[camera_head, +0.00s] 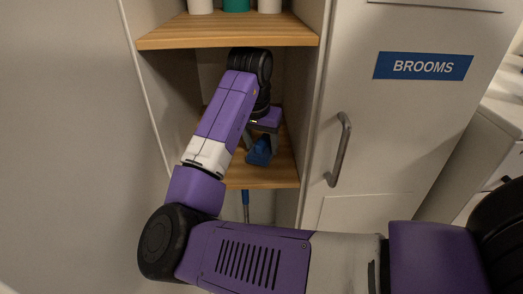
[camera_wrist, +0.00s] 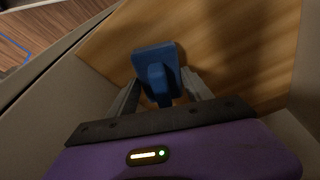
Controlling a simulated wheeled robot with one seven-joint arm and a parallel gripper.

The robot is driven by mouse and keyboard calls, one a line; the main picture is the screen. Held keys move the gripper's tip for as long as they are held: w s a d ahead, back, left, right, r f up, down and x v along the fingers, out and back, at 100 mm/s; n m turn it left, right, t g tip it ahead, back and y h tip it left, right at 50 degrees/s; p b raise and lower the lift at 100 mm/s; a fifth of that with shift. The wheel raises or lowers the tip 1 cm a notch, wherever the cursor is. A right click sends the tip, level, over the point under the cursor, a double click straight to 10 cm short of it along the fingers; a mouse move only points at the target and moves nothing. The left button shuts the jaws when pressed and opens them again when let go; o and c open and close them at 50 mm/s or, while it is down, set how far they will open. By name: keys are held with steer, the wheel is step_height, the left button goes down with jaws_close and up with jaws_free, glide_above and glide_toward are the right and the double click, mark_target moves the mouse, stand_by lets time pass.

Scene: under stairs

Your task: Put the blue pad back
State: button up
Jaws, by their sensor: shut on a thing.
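The blue pad (camera_head: 259,153) is between the fingers of my gripper (camera_head: 261,146), inside the open cabinet at the lower wooden shelf (camera_head: 270,173). In the wrist view the blue pad (camera_wrist: 154,62) shows a flat block with a raised grip in its middle. My gripper (camera_wrist: 160,92) is shut on it, one finger on each side. The wooden shelf (camera_wrist: 235,45) lies beyond and around the pad. I cannot tell whether the pad touches the shelf.
An upper shelf (camera_head: 230,32) with white and green containers (camera_head: 236,5) is above my arm. A white door labelled BROOMS (camera_head: 422,66) with a metal handle (camera_head: 340,150) is to the right. A blue pole (camera_head: 245,205) shows below the lower shelf.

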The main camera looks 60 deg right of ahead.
steer(key=shift+f, duration=0.55)
steer(key=o, duration=1.3)
steer(key=shift+f, duration=0.15)
steer(key=shift+a+r+p, duration=0.1)
steer(key=shift+r+p, duration=0.2)
steer(key=shift+r, duration=0.2)
steer(key=a, duration=0.4)
steer(key=s+a+p, duration=0.1)
steer(key=a, duration=0.7)
steer(key=shift+s+a+r, duration=0.1)
steer(key=shift+s+r, duration=0.15)
steer(key=shift+s, duration=0.1)
